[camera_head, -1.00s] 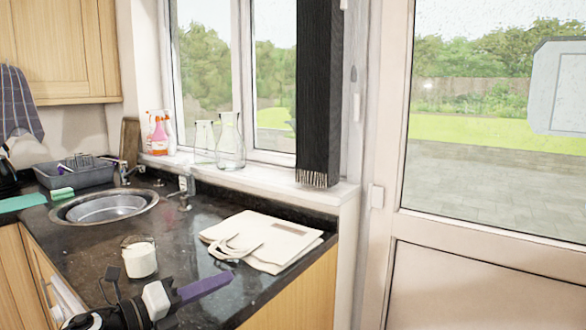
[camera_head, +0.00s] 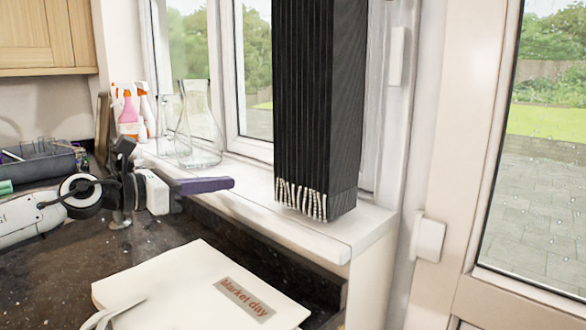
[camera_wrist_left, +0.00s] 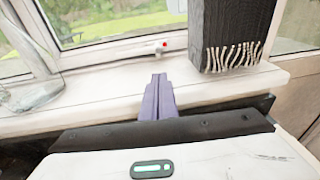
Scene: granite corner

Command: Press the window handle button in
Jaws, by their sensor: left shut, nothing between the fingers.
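The window handle button is a small red spot (camera_wrist_left: 165,44) on a white fitting low on the window frame, just left of the dark hanging cloth in the left wrist view. I cannot make it out in the head view, where the black cloth (camera_head: 305,100) covers part of the window. My left gripper (camera_head: 228,184) has purple fingers, shut and empty, reaching right over the edge of the sill. In the left wrist view the fingertips (camera_wrist_left: 159,77) point toward the window, below the button and apart from it. My right gripper is not in view.
Glass bottles (camera_head: 198,130) and spray bottles (camera_head: 130,112) stand on the white sill (camera_head: 260,186) at left. A cream bag (camera_head: 165,285) lies on the dark counter below my left gripper. A door (camera_head: 450,170) is at right. The sill's middle is clear.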

